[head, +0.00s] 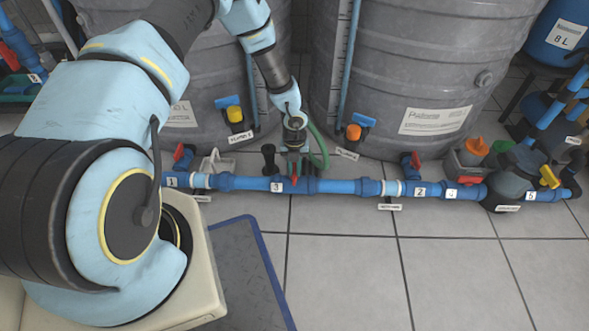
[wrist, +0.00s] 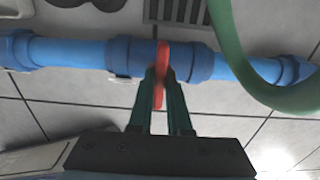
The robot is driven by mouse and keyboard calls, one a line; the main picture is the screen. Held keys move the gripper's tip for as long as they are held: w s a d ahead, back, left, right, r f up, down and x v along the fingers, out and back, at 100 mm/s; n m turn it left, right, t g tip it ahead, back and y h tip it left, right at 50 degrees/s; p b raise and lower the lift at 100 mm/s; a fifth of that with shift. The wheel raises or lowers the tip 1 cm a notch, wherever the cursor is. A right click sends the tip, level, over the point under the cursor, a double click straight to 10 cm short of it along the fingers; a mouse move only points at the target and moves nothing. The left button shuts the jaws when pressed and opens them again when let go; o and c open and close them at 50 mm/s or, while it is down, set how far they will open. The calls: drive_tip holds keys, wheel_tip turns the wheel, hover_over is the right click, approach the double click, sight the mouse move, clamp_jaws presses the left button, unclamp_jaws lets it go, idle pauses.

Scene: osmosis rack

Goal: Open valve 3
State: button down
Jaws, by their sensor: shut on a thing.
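Valve 3 sits on the blue floor pipe (head: 340,186), beside a white label 3 (head: 277,186). Its red handle (head: 294,181) shows just under my gripper (head: 294,168). In the wrist view the red handle (wrist: 164,50) is a narrow strip across the blue pipe (wrist: 75,53). My gripper's two green fingers (wrist: 165,82) stand on either side of the handle's near end and are shut on it.
A green hose (head: 320,146) hangs right beside my gripper and crosses the right of the wrist view (wrist: 235,60). Grey tanks (head: 400,90) stand close behind the pipe. Other red handles stand left (head: 183,155) and right (head: 412,160). The tiled floor in front (head: 350,260) is clear.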

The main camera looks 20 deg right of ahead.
drive_tip(key=n+p, duration=0.2)
drive_tip(key=n, duration=0.1)
drive_tip(key=shift+r+n, duration=0.1)
drive_tip(key=shift+n, duration=0.3)
drive_tip(key=n+p, duration=0.2)
drive_tip(key=n, duration=0.3)
drive_tip(key=n+p, duration=0.1)
drive_tip(key=n, duration=0.4)
drive_tip(key=shift+n+p, duration=0.7)
drive_tip(key=shift+n, duration=1.4)
drive_tip(key=c, duration=0.9)
unclamp_jaws()
drive_tip(key=shift+o, duration=0.2)
